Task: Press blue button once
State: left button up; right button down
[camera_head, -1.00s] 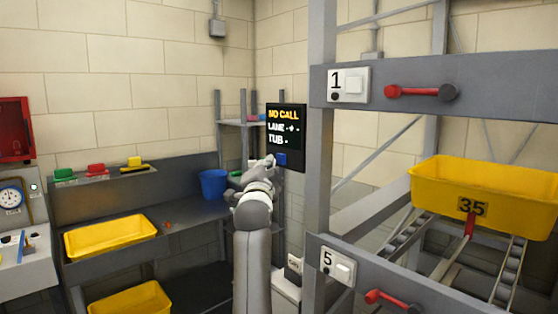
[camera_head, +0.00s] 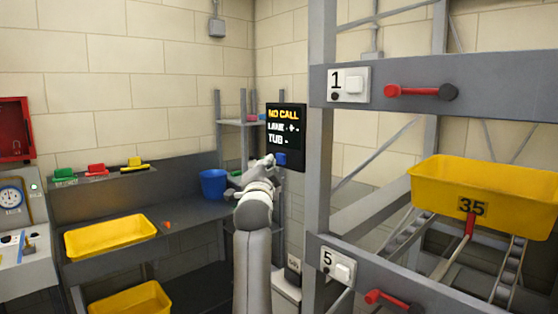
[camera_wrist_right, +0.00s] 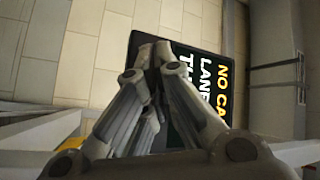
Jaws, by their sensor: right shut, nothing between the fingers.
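The blue button (camera_head: 281,159) sits at the lower left of a black display panel (camera_head: 286,125) that reads NO CALL, LANE and TUB. My right gripper (camera_head: 270,160) is shut and empty, with its fingertips at the left edge of the button in the head view. Whether they touch it I cannot tell. In the right wrist view the closed fingers (camera_wrist_right: 153,55) lie over the edge of the panel (camera_wrist_right: 205,80), and the button is hidden behind them. My left gripper is not in view.
A grey rack (camera_head: 320,200) with red handles and a yellow tub (camera_head: 480,195) marked 35 stands close on the right. A bench with yellow trays (camera_head: 110,237) and a blue bucket (camera_head: 213,184) is on the left.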

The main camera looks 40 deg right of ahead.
jog(key=shift+d, duration=0.15)
jog(key=shift+d, duration=0.25)
jog(key=shift+d, duration=0.5)
dwell(0.7)
jog(key=shift+a, duration=0.1)
jog(key=shift+a+b, duration=0.3)
jog(key=shift+a, duration=0.5)
jog(key=shift+s+a+b, duration=0.15)
jog(key=shift+a+b, duration=0.4)
jog(key=shift+a, duration=0.7)
jog(key=shift+s+a+b, duration=0.1)
jog(key=shift+a+b, duration=0.4)
jog(key=shift+a, duration=0.75)
